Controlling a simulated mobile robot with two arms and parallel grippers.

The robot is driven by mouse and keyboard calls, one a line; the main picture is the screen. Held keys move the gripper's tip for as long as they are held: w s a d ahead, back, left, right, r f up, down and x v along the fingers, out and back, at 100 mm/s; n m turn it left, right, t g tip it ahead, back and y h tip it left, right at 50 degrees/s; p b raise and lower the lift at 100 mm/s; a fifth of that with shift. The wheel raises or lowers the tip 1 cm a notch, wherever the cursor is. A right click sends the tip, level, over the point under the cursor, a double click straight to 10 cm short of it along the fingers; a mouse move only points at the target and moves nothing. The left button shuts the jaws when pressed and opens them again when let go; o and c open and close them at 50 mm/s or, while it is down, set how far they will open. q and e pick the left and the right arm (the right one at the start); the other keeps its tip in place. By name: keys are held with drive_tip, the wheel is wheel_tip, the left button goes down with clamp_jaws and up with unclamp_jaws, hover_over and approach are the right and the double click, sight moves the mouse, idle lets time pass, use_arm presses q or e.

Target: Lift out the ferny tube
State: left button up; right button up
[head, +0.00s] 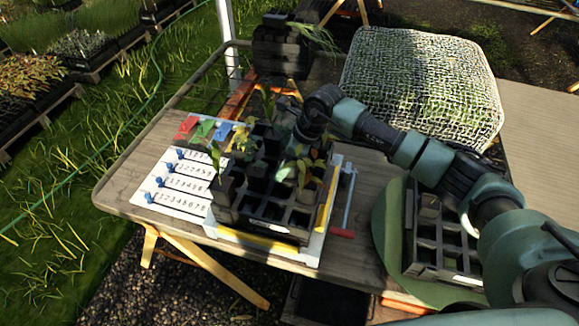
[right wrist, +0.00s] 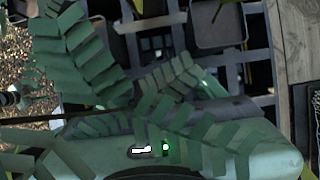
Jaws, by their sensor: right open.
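Feathery green fern fronds (right wrist: 85,50) fill much of the right wrist view, very close to the camera, with more fronds (right wrist: 205,130) across the lower part. The tube under them is hidden there. In the head view a dark tray (head: 262,228) holds several black tubes with seedlings. Tall green leaves (head: 267,103) rise at its back, but I cannot tell which tube is the ferny one. My right gripper (head: 286,122) is open at the back right of the tray, among the leaves. Its fingertips are partly hidden. My left gripper is not in view.
A white board (head: 182,203) with numbered rows and blue pegs lies left of the tray. A second dark tray (head: 425,262) stands on a green round mat (head: 388,222) at right. A mesh-covered block (head: 420,85) and a dark crate (head: 280,50) stand behind.

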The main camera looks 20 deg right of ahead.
drive_tip(key=c, duration=1.5)
clamp_jaws()
drive_tip(key=shift+r, duration=0.15)
